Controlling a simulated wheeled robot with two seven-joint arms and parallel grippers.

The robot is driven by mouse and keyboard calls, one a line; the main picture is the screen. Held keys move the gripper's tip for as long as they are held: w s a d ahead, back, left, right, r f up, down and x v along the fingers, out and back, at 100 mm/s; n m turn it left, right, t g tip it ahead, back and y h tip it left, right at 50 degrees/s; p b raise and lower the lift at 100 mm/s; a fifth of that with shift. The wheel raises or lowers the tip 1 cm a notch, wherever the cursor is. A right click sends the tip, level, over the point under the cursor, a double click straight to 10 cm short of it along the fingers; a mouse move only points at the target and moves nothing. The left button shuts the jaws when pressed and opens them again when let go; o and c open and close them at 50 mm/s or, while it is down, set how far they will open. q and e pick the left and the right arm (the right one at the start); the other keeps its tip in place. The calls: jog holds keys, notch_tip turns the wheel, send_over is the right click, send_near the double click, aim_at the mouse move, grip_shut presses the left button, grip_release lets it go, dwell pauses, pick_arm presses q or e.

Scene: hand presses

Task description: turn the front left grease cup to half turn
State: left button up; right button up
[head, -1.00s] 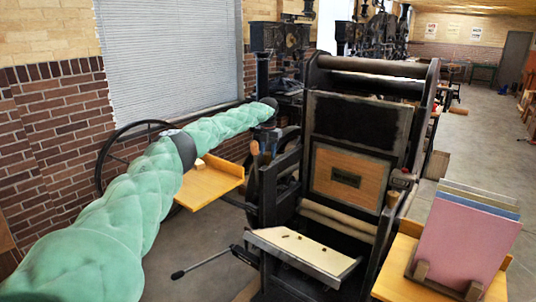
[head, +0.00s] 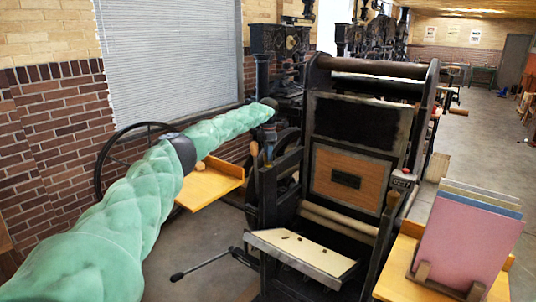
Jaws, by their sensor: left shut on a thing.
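The black hand press (head: 360,120) stands in the middle of the head view. My left arm, in a green padded sleeve, comes in from the left. Its wrist points down at the press's left side frame. My left gripper (head: 268,150) is small and dark there, shut on the front left grease cup. The cup is mostly hidden by the gripper, and its turn angle cannot be read. My right gripper is not in view.
A wooden shelf (head: 212,185) sits left of the press, near a large dark wheel (head: 103,178). A pale slanted board (head: 300,252) is at the press's front. Coloured panels (head: 465,240) stand in a wooden rack at right. Open floor lies at far right.

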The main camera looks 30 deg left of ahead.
pick_arm(q)
jog(key=shift+r+m, duration=0.1)
jog(key=shift+m, duration=0.4)
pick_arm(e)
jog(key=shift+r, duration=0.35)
pick_arm(q)
jog(key=shift+a, duration=0.1)
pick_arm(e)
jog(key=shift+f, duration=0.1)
pick_arm(q)
jog(key=o, duration=1)
